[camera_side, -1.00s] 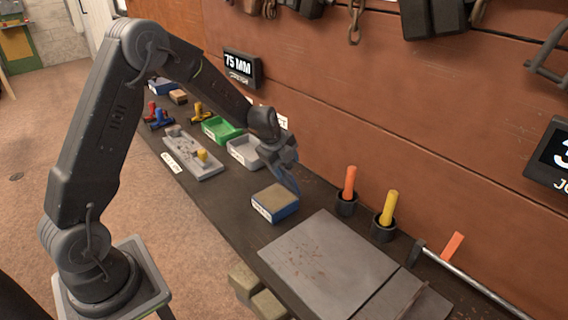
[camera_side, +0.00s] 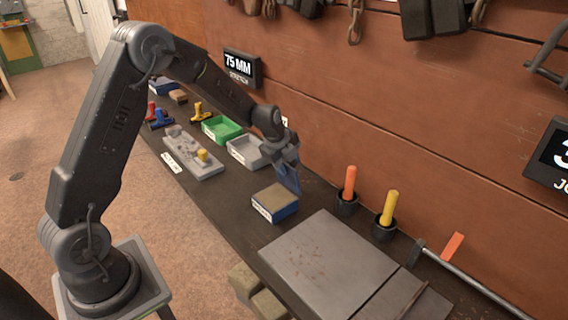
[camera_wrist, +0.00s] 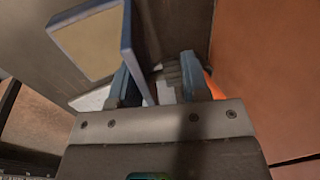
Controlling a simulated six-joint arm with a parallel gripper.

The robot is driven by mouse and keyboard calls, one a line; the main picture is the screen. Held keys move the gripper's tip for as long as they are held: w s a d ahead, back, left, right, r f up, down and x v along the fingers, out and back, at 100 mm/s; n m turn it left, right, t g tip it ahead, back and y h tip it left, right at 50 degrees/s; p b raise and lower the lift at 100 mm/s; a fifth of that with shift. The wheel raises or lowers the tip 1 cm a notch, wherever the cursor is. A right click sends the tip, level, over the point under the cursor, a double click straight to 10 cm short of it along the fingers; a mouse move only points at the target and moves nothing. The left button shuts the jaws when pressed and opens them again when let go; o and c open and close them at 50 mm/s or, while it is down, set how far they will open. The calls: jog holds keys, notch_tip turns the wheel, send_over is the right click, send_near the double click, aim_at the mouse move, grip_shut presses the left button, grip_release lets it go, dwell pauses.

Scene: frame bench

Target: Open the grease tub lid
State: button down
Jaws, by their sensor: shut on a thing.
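The grease tub (camera_side: 274,204) is a low blue box on the bench with a tan face on top. In the wrist view the tub (camera_wrist: 90,38) shows its tan face and blue rim at the upper left. The blue lid (camera_side: 289,180) stands steeply tilted at the tub's back right edge, uncovering the tan face. It also shows nearly edge-on in the wrist view (camera_wrist: 138,48). My gripper (camera_side: 287,166) is shut on the lid, above and right of the tub. Its fingers (camera_wrist: 158,80) also show in the wrist view, and the exact contact is partly hidden.
A grey plate (camera_side: 325,262) lies right of the tub. Orange (camera_side: 350,182) and yellow (camera_side: 389,207) sticks stand in black cups behind it. Grey (camera_side: 246,151) and green (camera_side: 221,128) trays lie to the left. The wooden wall (camera_side: 400,130) rises close behind.

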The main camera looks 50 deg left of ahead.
jog(key=c, duration=1.8)
grip_release()
jog(key=shift+w+r, duration=0.2)
jog(key=shift+w, duration=0.35)
jog(key=o, duration=1)
jog(key=shift+f, duration=0.1)
jog(key=shift+s, duration=0.1)
jog(key=v, duration=1.4)
jog(key=s+d+r+n, duration=0.4)
jog(key=s, duration=0.3)
jog(key=s+d+r+n, duration=0.3)
jog(key=s+d+n, duration=0.1)
jog(key=s+n, duration=0.15)
jog(key=s+d+n+t, duration=0.1)
jog(key=s+d+n, duration=0.2)
jog(key=s+n, duration=0.5)
jog(key=s, duration=0.6)
jog(key=shift+d+f, duration=0.2)
jog(key=shift+f, duration=0.1)
